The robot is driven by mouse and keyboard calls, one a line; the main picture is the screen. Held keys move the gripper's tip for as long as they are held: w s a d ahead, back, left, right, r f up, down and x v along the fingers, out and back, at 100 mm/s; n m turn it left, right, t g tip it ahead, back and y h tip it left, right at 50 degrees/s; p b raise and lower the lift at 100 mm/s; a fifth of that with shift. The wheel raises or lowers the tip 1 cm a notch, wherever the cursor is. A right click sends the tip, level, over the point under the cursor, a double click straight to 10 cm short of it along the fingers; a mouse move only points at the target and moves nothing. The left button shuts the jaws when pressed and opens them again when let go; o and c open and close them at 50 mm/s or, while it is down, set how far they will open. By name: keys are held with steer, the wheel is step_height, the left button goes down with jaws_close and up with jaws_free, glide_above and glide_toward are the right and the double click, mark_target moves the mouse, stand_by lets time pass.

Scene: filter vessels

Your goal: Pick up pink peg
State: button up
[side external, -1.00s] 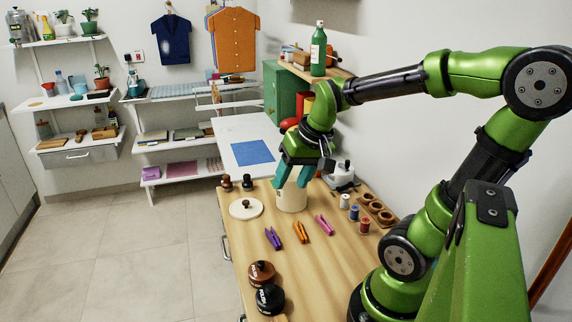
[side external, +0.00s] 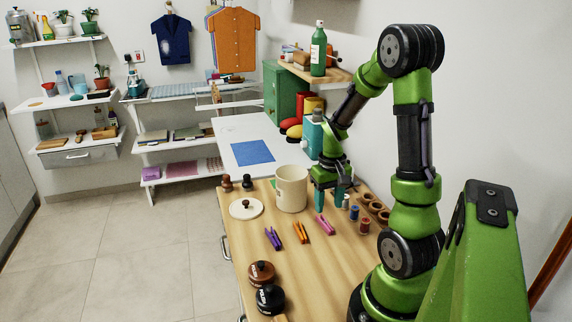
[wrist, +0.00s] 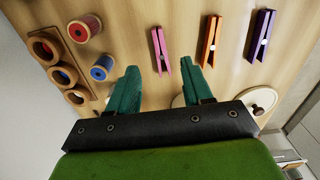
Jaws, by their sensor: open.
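The pink peg (side external: 325,225) is a clothes-peg shape lying on the wooden bench, to the right of the orange peg (side external: 301,232) and purple peg (side external: 273,237). My gripper (side external: 329,207) is open and empty, with its teal fingers pointing down just behind the pink peg. In the wrist view, the pink peg (wrist: 160,48) lies ahead of the gap between my fingertips (wrist: 159,70), apart from both. Its near end reaches toward that gap. The orange peg (wrist: 210,42) and purple peg (wrist: 262,36) lie to its right.
A cream vessel (side external: 291,190) stands left of my gripper, with a round lid (side external: 246,209) beside it. Thread spools (side external: 354,212) and a wooden holder with holes (side external: 376,209) are close on the right. Brown and black lidded jars (side external: 262,274) stand at the front left.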

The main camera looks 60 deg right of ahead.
mark_target(327, 224)
step_height(327, 224, down, 7)
steer(key=shift+s+a+r, duration=0.1)
steer(key=shift+r, duration=0.05)
stand_by(0.4)
jaws_close()
